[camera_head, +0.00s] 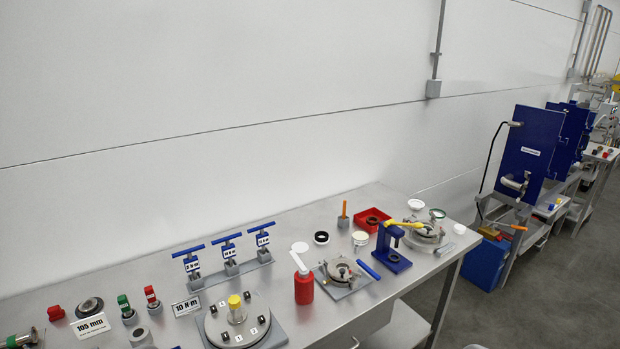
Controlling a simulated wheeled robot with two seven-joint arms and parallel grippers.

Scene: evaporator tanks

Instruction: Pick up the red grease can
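Neither of my grippers is in view.
Left of the can is a round plate (254,328) with a yellow-topped post. Right of it are a clamp fixture (340,275) and a blue press (393,262). Behind stand blue T-handled tools (230,255) and a red tray (372,219). A white wall backs the bench.

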